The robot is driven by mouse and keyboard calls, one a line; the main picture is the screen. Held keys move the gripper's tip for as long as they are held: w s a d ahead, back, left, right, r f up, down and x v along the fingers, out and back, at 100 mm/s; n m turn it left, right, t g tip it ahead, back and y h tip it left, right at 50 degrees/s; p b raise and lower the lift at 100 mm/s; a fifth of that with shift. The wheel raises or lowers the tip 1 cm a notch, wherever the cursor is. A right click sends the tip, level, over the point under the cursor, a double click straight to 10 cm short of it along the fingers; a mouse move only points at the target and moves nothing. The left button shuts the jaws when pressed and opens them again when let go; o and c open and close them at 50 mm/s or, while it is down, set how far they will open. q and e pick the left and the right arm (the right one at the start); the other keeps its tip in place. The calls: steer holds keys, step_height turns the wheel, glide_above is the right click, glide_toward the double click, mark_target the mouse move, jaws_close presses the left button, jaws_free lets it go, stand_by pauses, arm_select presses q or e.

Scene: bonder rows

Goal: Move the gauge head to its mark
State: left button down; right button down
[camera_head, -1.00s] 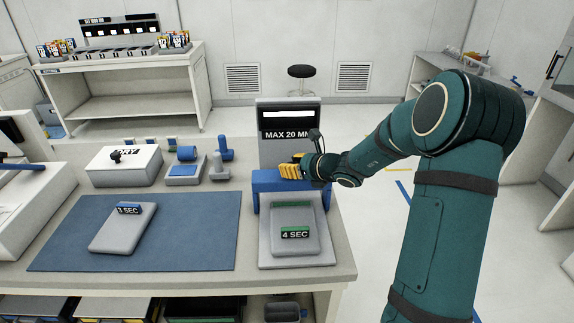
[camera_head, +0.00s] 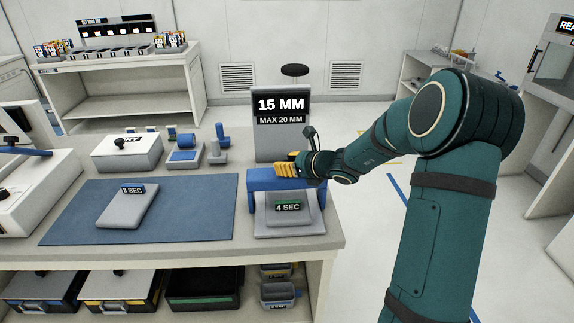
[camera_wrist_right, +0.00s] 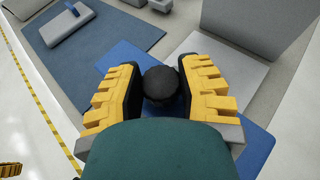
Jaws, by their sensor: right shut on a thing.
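The gauge head is a blue block (camera_head: 259,181) spanning the grey gauge base (camera_head: 272,231), in front of a grey display panel (camera_head: 283,140) that reads "15 MM" above "MAX 20 MM". My right gripper (camera_head: 286,169) is at the top of the head. In the right wrist view its yellow fingers (camera_wrist_right: 160,95) are shut on a round black knob (camera_wrist_right: 160,84) above the blue head (camera_wrist_right: 258,150). A grey block labelled "4 SEC" (camera_head: 298,218) lies on the base, its rear part hidden by the head. I cannot make out a separate mark.
A blue mat (camera_head: 75,215) left of the gauge carries a grey "3 SEC" block (camera_head: 128,208). A white box with a black knob (camera_head: 127,153) and small blue-and-grey pieces (camera_head: 184,154) stand behind the mat. Drawers and bins (camera_head: 203,288) are below the bench.

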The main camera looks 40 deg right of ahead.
steer(key=shift+s+a+f, duration=0.1)
steer(key=shift+a+f, duration=0.1)
steer(key=shift+f, duration=0.05)
steer(key=c, duration=0.5)
jaws_free()
steer(key=shift+s+r, duration=0.1)
steer(key=shift+s+d+r, duration=0.15)
steer(key=v, duration=1.1)
steer(key=shift+s+r, duration=0.1)
steer(key=shift+s, duration=0.15)
